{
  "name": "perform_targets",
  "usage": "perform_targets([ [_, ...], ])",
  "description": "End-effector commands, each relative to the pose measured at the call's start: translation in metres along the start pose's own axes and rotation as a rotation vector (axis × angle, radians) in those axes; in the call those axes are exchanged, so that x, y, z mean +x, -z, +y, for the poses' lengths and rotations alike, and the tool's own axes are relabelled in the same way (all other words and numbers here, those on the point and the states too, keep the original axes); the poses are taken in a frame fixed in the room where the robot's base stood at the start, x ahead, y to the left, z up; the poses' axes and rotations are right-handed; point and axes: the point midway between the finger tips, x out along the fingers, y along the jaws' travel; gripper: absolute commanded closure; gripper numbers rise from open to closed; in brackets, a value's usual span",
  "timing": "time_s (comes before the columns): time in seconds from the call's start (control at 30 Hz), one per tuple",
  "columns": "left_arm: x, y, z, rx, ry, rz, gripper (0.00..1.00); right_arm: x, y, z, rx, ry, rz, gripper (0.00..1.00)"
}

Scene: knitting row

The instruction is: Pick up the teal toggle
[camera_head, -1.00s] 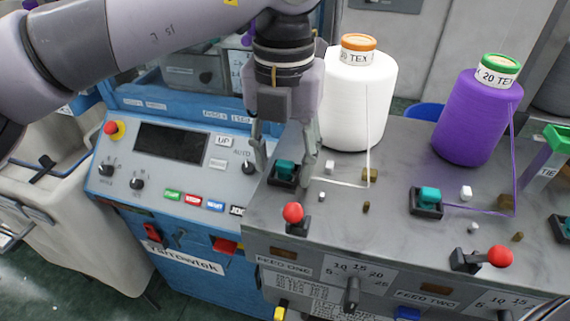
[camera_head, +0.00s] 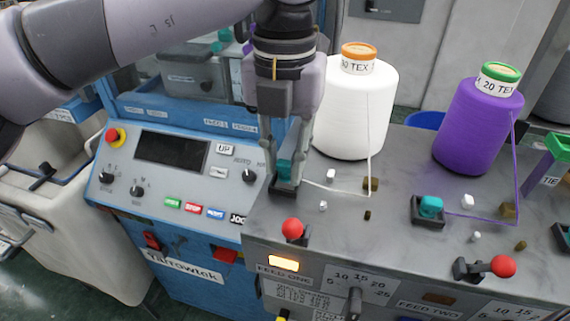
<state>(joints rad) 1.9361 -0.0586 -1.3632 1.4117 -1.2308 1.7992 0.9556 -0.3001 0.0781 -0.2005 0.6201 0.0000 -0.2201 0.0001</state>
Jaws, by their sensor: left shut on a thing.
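A teal toggle (camera_head: 285,168) stands in its dark base at the left end of the grey feed panel (camera_head: 335,215). My left gripper (camera_head: 285,178) points down over it and is shut on it, with the fingers hiding part of it. I cannot tell whether the toggle is clear of its base. A second teal toggle (camera_head: 431,206) sits in a black base further right, apart from the gripper. My right gripper is not in view.
A white yarn cone (camera_head: 352,115) stands close right of my left gripper, with a purple cone (camera_head: 476,125) beyond. Red-knobbed levers (camera_head: 292,229) stand along the panel's front. A lamp above "FEED ONE" glows (camera_head: 284,263). A blue console (camera_head: 190,240) lies left.

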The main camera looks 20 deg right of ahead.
Motion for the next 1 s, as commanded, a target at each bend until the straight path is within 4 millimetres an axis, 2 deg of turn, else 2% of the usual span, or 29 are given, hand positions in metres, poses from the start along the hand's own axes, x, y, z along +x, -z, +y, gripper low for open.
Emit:
perform_targets([
  [0.17,-0.036,-0.001,-0.001,-0.001,0.0,-0.006,0.88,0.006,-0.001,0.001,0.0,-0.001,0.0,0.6],
  [0.37,-0.097,0.0,-0.001,-0.002,0.0,-0.004,0.88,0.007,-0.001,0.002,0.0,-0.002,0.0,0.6],
  [0.53,-0.146,0.0,0.0,-0.003,-0.003,-0.004,0.88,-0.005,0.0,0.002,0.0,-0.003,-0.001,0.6],
  [0.6,-0.16,0.0,-0.001,-0.001,-0.003,-0.004,0.88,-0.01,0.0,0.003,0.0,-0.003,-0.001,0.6],
  [0.8,-0.181,0.0,0.0,0.001,-0.001,-0.001,0.88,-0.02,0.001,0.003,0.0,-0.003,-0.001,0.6],
  [1.0,-0.185,0.0,0.0,0.002,0.0,0.0,0.88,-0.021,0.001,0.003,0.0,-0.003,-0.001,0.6],
])
